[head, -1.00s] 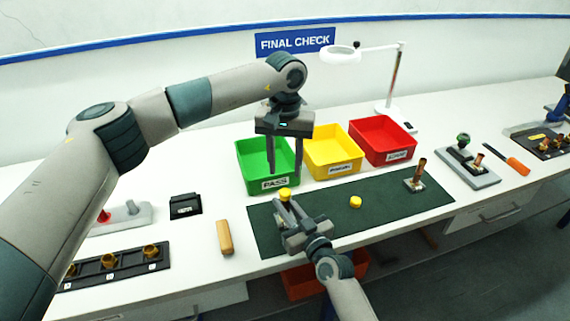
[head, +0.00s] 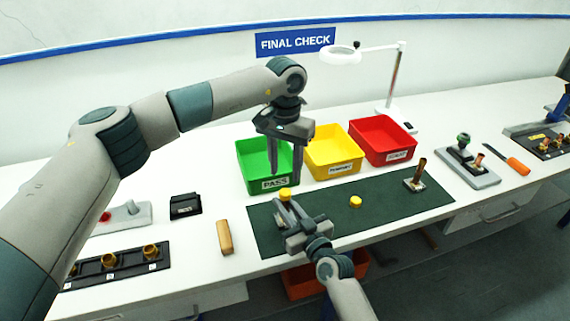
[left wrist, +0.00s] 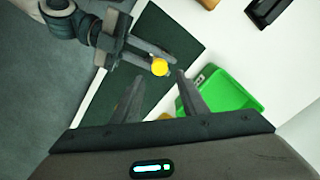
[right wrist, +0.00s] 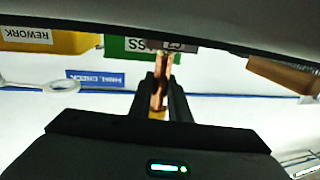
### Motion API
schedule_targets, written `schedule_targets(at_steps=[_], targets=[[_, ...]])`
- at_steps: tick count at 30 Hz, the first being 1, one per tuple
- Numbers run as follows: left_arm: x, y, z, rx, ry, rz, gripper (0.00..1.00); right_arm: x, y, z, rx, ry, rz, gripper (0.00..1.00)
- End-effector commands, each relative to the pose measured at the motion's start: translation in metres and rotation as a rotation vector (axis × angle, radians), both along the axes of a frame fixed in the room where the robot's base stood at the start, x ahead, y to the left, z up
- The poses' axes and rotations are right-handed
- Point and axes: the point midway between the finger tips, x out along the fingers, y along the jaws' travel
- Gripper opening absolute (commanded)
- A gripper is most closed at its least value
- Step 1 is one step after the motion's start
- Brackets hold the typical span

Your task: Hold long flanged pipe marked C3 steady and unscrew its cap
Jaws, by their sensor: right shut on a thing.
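The long flanged pipe shows as a copper tube (right wrist: 158,92) between my right fingers in the right wrist view; the marking on its flange (right wrist: 177,46) is too unclear to read. Its yellow cap (head: 285,194) sticks up past the right gripper in the head view, and also shows in the left wrist view (left wrist: 159,67). My right gripper (head: 287,212) is shut on the pipe over the left part of the green mat (head: 325,215). My left gripper (head: 285,178) is open and empty above the cap, fingers pointing down.
A loose yellow cap (head: 355,202) lies on the mat, and an uncapped copper pipe (head: 419,172) stands at its right end. Green (head: 250,160), yellow (head: 330,157) and red (head: 382,142) bins stand behind. A wooden-coloured block (head: 225,237) lies left of the mat.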

Motion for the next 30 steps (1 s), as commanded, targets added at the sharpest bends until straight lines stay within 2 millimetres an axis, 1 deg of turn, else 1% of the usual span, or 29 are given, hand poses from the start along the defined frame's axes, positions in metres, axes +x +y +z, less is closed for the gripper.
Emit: schedule_targets(at_steps=[12,15,21,29,30], targets=[[-0.001,0.000,-0.051,0.000,0.002,0.001,0.40,0.000,-0.001,0.000,0.000,0.001,-0.001,0.00],[-0.001,0.000,-0.061,0.000,0.002,0.001,0.40,0.000,-0.001,0.000,-0.001,0.000,-0.001,0.00],[0.000,0.000,-0.071,0.000,0.001,0.000,0.40,0.000,-0.001,0.000,-0.001,0.000,-0.001,0.00],[0.000,0.000,-0.071,0.000,0.000,0.000,0.40,0.000,-0.001,-0.001,0.000,0.001,-0.001,0.00],[0.000,0.000,-0.071,0.000,0.000,0.000,0.33,0.000,-0.001,-0.001,-0.001,0.000,-0.001,0.00]])
